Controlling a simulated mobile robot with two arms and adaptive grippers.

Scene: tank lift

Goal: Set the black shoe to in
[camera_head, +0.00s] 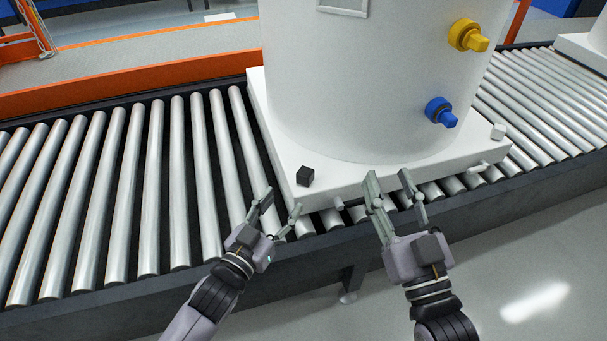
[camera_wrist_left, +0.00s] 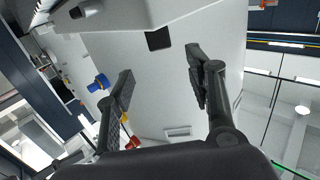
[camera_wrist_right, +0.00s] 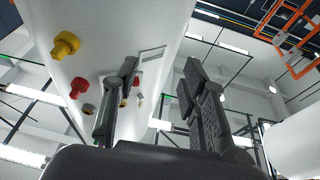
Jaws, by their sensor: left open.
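The black shoe (camera_head: 305,176) is a small dark block on top of the near-left corner of the white tank base (camera_head: 272,128). It also shows in the left wrist view (camera_wrist_left: 158,39), beyond the fingertips. A dark-ended peg (camera_head: 340,203) sticks out of the base's front side, near the shoe. My left gripper (camera_head: 281,204) is open and empty, in front of and left of the shoe, apart from it. In its wrist view the fingers (camera_wrist_left: 160,68) stand well apart. My right gripper (camera_head: 390,180) is open and empty at the front edge of the base, right of the peg.
The large white tank (camera_head: 370,80) carries a yellow knob (camera_head: 466,36) and a blue knob (camera_head: 440,112). A white block (camera_head: 498,131) and white peg (camera_head: 478,168) are at the base's right corner. The roller conveyor (camera_head: 120,190) is clear to the left; its dark rail runs below my grippers.

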